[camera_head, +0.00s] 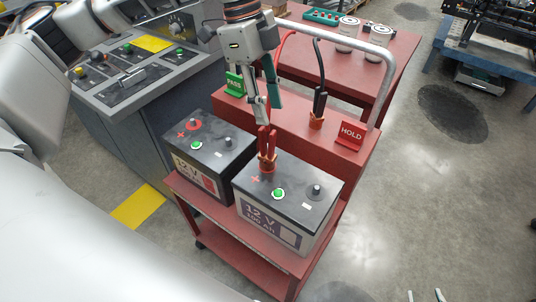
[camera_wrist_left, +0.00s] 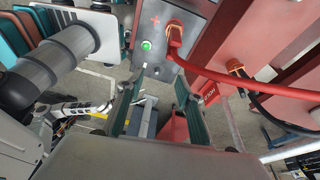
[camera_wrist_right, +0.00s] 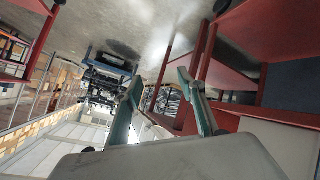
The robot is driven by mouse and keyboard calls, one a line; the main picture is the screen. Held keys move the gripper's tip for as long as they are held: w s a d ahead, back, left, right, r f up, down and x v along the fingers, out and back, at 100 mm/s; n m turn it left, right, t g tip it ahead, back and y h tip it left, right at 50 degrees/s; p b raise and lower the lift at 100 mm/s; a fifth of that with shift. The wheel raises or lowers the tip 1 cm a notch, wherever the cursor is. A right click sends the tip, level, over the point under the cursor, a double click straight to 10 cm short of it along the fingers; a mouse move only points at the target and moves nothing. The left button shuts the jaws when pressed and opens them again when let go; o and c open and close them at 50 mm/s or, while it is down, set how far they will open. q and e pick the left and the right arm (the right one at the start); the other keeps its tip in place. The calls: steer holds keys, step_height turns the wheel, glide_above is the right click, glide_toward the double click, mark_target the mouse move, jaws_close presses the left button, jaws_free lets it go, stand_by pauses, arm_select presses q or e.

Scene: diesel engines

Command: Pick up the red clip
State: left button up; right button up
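The red clip (camera_head: 267,145) stands upright on the positive terminal of the right-hand 12 V battery (camera_head: 305,210); its jaws are orange. My left gripper (camera_head: 264,114) points down just above and behind the clip in the head view, overlapping the cable side. In the left wrist view the red clip (camera_wrist_left: 174,40) and its red cable lie beyond the fingertips, to the right, outside the fingers (camera_wrist_left: 160,82). These fingers are apart with nothing between them. My right gripper (camera_wrist_right: 160,84) is open and empty, away from the cart; its tips (camera_head: 425,297) show at the head view's bottom edge.
A second battery (camera_head: 211,150) stands to the left on the red cart. A black clip (camera_head: 319,105) stands behind, near the HOLD sign (camera_head: 350,135). The PASS sign (camera_head: 235,84) is behind my left gripper. A control console (camera_head: 145,75) is at left.

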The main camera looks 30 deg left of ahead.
arm_select(q)
steer(key=shift+w+a+n+y, duration=0.2)
steer(key=shift+a+n+y, duration=0.3)
steer(key=shift+a, duration=0.65)
steer(key=y, duration=0.2)
glide_above(268, 144)
steer(key=w+a, duration=0.1)
steer(key=shift+m+t, duration=0.3)
steer(key=shift+m, duration=0.1)
step_height(268, 144, down, 7)
steer(key=shift+r, duration=0.1)
step_height(268, 144, down, 8)
steer(key=shift+w+d+r+p, duration=0.15)
steer(key=shift+r+p, duration=0.1)
steer(key=shift+p, duration=0.2)
arm_select(e)
steer(key=s+a+m+y, duration=0.2)
steer(key=s+a, duration=0.2)
steer(key=a, duration=0.4)
steer(key=shift+m, duration=0.3)
steer(key=shift+s+f, duration=0.1)
arm_select(q)
jaws_close()
